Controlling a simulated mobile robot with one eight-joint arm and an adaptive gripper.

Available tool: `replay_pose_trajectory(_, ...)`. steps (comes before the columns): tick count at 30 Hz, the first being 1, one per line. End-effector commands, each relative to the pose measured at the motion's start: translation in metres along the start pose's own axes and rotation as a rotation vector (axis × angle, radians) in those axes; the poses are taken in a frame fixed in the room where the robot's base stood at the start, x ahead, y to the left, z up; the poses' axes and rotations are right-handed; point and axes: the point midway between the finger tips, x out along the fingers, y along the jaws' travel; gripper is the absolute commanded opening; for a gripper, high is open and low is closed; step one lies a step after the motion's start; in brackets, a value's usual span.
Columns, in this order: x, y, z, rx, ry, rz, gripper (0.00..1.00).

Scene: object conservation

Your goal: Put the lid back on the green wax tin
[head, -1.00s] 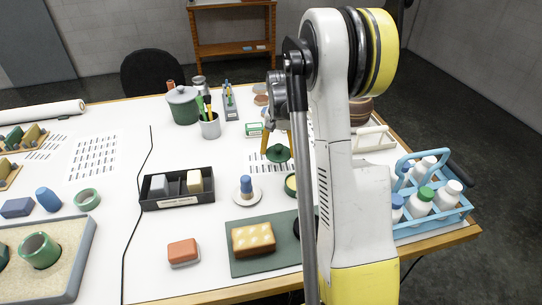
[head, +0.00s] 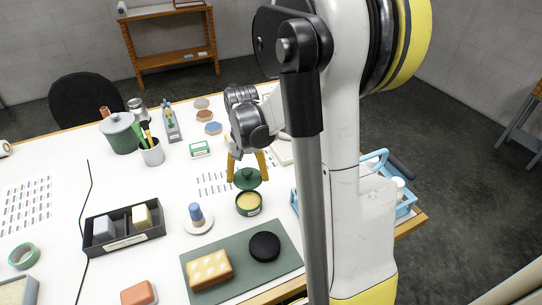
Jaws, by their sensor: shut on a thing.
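The green wax tin (head: 249,204) stands open on the white table, with pale yellow wax showing inside. My gripper (head: 247,171) is shut on the dark green lid (head: 247,180), its yellow fingers at the lid's knob. The lid is level and hangs above the tin's far side, apart from it as far as I can see. The wax surface and near rim of the tin are visible.
A green mat (head: 231,272) with a tan block (head: 209,270) and a black disc (head: 264,246) lies in front. A blue peg on a white saucer (head: 199,226) stands left of the tin. A black divided tray (head: 124,240) is further left.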

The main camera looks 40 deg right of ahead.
Motion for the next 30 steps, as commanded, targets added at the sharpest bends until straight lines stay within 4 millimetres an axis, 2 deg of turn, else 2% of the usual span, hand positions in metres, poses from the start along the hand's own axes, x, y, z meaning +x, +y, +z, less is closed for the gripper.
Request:
replay_pose_trajectory(3, 0.0, -0.002, 0.014, -0.009, 0.0, 0.0, 0.51)
replay_pose_trajectory(11, 0.01, -0.002, 0.018, -0.008, 0.001, 0.0, 0.51)
replay_pose_trajectory(24, 0.054, -0.003, 0.018, -0.008, 0.001, 0.0, 0.5)
replay_pose_trajectory(30, 0.065, -0.002, 0.018, -0.008, 0.001, 0.0, 0.5)
